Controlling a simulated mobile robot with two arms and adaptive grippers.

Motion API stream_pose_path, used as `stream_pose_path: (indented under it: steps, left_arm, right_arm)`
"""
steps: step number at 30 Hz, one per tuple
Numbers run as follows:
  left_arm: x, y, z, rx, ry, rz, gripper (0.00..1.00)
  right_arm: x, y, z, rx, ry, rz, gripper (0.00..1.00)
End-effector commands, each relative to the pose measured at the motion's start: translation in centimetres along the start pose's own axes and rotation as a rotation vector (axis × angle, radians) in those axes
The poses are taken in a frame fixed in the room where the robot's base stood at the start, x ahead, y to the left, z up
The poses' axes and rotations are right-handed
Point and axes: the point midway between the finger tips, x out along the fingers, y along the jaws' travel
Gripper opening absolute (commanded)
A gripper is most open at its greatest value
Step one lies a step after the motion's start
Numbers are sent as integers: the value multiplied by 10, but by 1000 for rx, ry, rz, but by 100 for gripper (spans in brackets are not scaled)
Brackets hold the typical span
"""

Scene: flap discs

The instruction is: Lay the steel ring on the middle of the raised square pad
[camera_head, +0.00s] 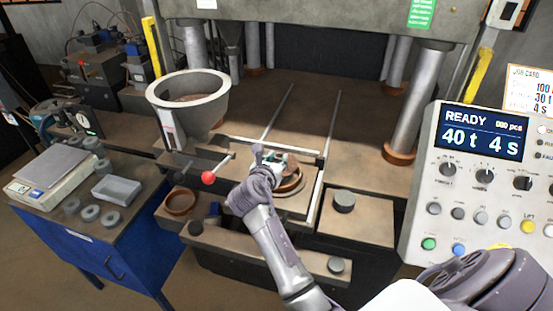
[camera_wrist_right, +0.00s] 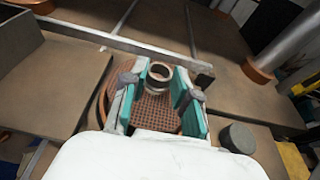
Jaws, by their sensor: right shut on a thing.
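My right gripper (camera_head: 270,158) is shut on a small steel ring, which shows between its teal fingertips in the wrist view (camera_wrist_right: 160,74). It holds the ring over a round brown mould (camera_head: 298,184) with a brown mesh disc (camera_wrist_right: 152,112) inside. I cannot tell the ring's height above the disc. The mould sits on a raised square plate (camera_head: 295,208), which looks like the pad; the mould, my gripper and arm hide much of it. My left gripper is not in view.
A dark cylinder (camera_head: 343,200) stands on a slab right of the mould. A red-knobbed lever (camera_head: 208,177) and a large hopper (camera_head: 187,100) are to the left. Several grey rings (camera_head: 90,213) lie on the blue cart (camera_head: 125,233). Press columns (camera_head: 415,100) rise behind.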

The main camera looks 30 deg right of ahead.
Motion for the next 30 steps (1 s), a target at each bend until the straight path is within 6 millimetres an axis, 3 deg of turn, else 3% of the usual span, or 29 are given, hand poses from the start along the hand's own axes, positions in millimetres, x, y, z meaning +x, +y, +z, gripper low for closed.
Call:
stream_pose_path:
  steps: [30]
  left_arm:
    - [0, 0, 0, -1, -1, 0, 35]
  right_arm:
    - [4, 0, -12, -2, 0, 0, 15]
